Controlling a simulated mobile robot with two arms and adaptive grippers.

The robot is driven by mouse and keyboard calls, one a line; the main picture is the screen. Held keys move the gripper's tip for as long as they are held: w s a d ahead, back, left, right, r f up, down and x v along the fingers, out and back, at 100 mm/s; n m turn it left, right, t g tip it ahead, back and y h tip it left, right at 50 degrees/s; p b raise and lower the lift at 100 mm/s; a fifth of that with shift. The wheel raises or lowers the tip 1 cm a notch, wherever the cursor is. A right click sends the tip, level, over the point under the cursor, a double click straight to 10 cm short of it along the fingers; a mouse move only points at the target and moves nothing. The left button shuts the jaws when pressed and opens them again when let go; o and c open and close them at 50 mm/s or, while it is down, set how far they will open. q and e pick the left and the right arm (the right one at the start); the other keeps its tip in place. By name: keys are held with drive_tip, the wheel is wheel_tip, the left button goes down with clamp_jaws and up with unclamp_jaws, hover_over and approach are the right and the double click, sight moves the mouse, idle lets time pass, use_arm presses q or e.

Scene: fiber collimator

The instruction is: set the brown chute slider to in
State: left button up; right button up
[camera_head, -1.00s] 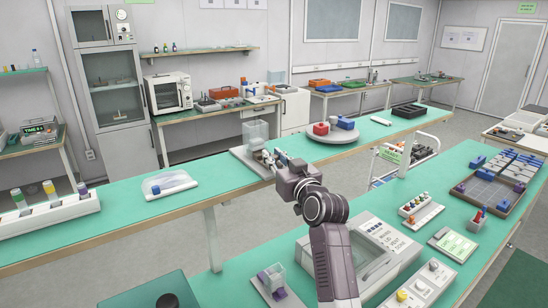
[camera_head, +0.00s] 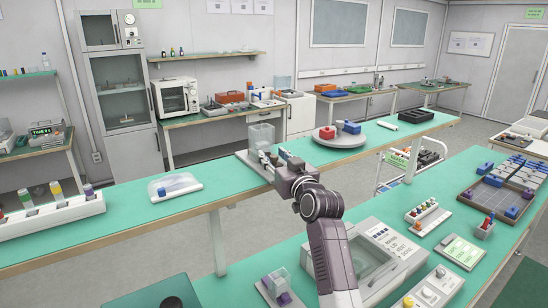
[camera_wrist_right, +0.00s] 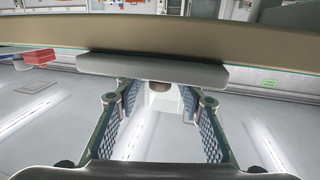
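My right gripper (camera_head: 283,163) is at the front edge of the long green bench, in front of a device with a clear box (camera_head: 261,136) on a grey base. In the right wrist view its two fingers (camera_wrist_right: 158,103) stand wide apart. A small brown part (camera_wrist_right: 160,87) with a pale block below it shows between and beyond the fingers, apart from both. It may be the brown chute slider; I cannot tell its setting. In the head view my arm and gripper hide the front of the device. My left gripper is not in view.
The bench edge (camera_wrist_right: 200,45) and a grey bar (camera_wrist_right: 150,71) cross the wrist view close to the fingertips. A clear-covered tray (camera_head: 174,187) lies left of the device and a round turntable (camera_head: 338,140) right of it. A lidded instrument (camera_head: 385,255) stands on the near bench.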

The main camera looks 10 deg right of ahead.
drive_tip(key=shift+s, duration=0.1)
drive_tip(key=s+d, duration=0.2)
drive_tip(key=s, duration=0.9)
drive_tip(key=shift+s+d, duration=0.15)
drive_tip(key=shift+s, duration=0.15)
